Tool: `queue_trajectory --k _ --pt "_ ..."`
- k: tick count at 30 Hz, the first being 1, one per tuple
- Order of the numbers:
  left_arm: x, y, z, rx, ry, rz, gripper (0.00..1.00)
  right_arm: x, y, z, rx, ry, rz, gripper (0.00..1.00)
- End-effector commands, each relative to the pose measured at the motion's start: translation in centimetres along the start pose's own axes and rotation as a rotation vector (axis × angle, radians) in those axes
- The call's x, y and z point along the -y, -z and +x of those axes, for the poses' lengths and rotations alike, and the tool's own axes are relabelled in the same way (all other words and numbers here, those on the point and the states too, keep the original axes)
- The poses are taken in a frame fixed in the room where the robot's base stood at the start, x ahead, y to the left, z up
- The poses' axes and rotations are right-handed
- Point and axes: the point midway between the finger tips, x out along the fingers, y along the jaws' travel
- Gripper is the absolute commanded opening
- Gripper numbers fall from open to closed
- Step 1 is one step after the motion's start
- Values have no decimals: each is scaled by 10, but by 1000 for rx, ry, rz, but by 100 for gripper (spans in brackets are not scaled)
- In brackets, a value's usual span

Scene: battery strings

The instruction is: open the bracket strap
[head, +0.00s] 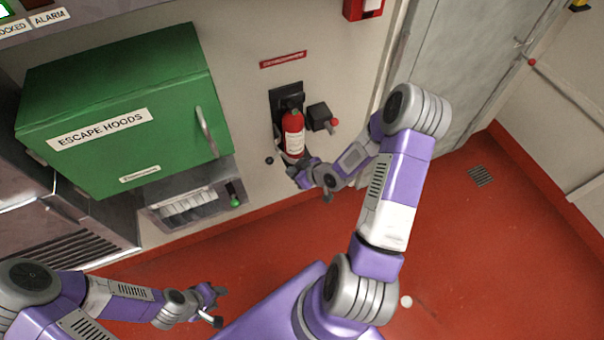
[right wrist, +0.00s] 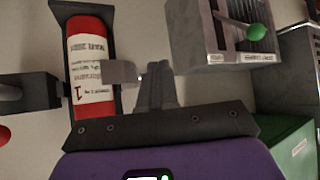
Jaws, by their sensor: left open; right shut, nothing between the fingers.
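The red extinguisher (head: 293,133) stands upright in a dark wall bracket (head: 287,92); it also shows in the right wrist view (right wrist: 88,40). A short grey strap piece (right wrist: 118,72) juts from the extinguisher's side over the label's edge, towards my right gripper. It does not cross the whole front; whether it is latched I cannot tell. My right gripper (right wrist: 156,72) is shut and empty, its fingertips close beside the strap's end; contact is unclear. In the head view my right gripper (head: 300,174) is at the extinguisher's base. My left gripper (head: 216,304) is open and empty, low above the floor.
A dark box with a red knob (head: 321,117) sits right of the extinguisher. A green escape-hood cabinet (head: 120,105) and a grey unit with a green-tipped lever (head: 190,203) are to the left. The red floor (head: 480,270) is clear at right.

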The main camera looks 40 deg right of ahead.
Motion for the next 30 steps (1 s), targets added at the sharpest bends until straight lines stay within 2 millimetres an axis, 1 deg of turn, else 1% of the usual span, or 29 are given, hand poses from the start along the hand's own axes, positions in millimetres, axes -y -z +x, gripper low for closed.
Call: queue_trajectory --k 1,3,6,10,17,25,30 --pt "2 0 5 0 0 0 43 1 -2 13 0 3 0 0" --pt "3 0 7 0 0 0 43 1 1 25 -1 2 -2 0" --pt "2 0 7 0 0 0 43 0 17 32 -2 0 -3 0" --pt "3 0 8 0 0 0 43 0 27 39 -1 -1 0 0" --pt "3 0 8 0 0 0 43 0 32 43 1 0 1 0" --pt "3 0 8 0 0 0 43 0 32 42 1 -2 2 0" --pt "3 0 9 0 0 0 43 -5 28 39 1 -16 14 0"
